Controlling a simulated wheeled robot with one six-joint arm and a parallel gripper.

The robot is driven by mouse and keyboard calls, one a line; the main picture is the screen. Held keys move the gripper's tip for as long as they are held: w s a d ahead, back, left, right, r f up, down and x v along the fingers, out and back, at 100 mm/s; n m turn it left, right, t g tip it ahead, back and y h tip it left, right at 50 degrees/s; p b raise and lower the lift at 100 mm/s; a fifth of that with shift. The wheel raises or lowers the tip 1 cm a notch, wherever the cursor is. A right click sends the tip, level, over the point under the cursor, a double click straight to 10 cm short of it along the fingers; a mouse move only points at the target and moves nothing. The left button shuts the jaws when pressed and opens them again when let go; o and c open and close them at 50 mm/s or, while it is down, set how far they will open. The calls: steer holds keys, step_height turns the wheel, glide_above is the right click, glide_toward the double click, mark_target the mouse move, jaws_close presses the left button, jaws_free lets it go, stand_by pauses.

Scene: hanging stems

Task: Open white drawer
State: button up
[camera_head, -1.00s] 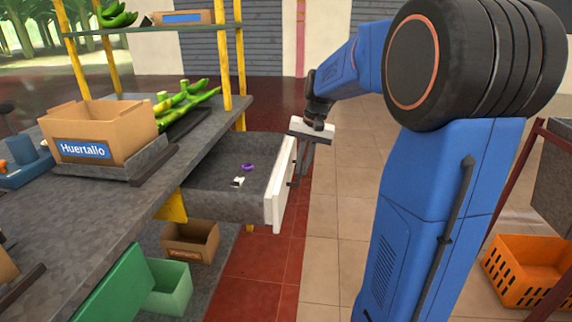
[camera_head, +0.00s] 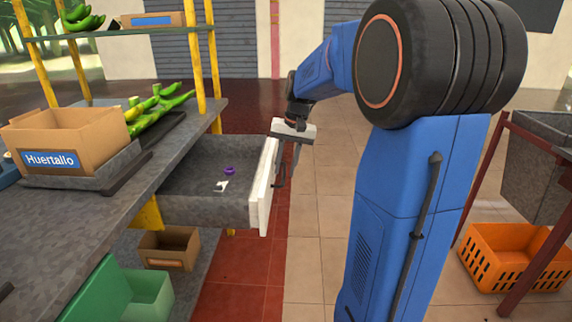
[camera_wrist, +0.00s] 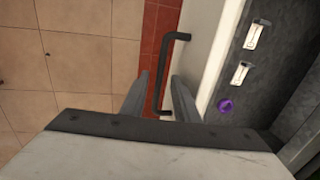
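The white drawer front (camera_head: 265,187) belongs to a grey drawer (camera_head: 205,210) that stands well out from under the grey counter. In the wrist view, the white front (camera_wrist: 212,50) carries a black bar handle (camera_wrist: 170,65). My gripper (camera_wrist: 162,78) has its two fingers apart, with the handle passing between them and gaps visible beside it. In the head view, my gripper (camera_head: 288,165) hangs just outside the drawer front. Whether a finger touches the handle cannot be told. A purple ring (camera_head: 229,171) and small white pieces (camera_head: 221,186) lie in the drawer.
The counter (camera_head: 70,220) at left holds a cardboard box (camera_head: 65,140) and green stems (camera_head: 160,105). Below are a brown box (camera_head: 170,248) and a green crate (camera_head: 150,295). An orange crate (camera_head: 510,258) stands at right. The tiled floor (camera_head: 315,220) beyond the drawer front is clear.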

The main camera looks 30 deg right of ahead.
step_height(320, 180, up, 17)
steer(key=s+d, duration=0.2)
steer(key=shift+d, duration=0.3)
stand_by(0.5)
